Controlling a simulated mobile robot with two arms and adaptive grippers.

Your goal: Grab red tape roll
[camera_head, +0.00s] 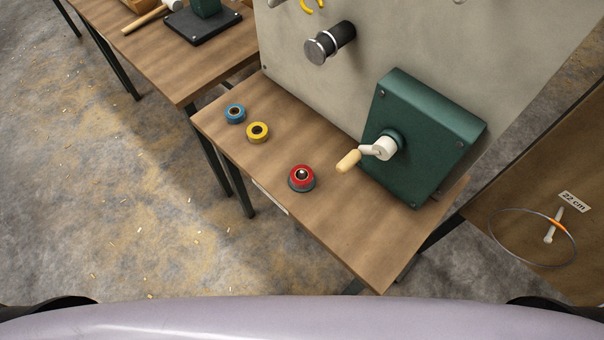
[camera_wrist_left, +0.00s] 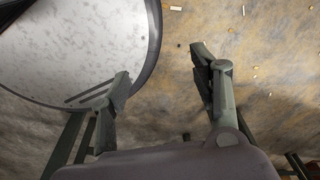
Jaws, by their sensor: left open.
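The red tape roll (camera_head: 302,176) sits on the wooden bench (camera_head: 345,230), left of the green crank box. It seems to rest on a dark grey round piece, and a small shiny tip shows in its middle. A yellow tape roll (camera_head: 258,131) and a blue tape roll (camera_head: 235,113) lie farther left on the same bench. My left gripper (camera_wrist_left: 168,88) shows in the left wrist view with its fingers apart and nothing between them. It hangs over the floor, away from the tape rolls. My right gripper is in neither view.
A green box (camera_head: 425,130) with a crank handle (camera_head: 349,160) stands on the bench against a grey panel (camera_head: 390,40). Another table (camera_head: 165,50) stands behind at left. Floor in front at left is clear apart from wood chips.

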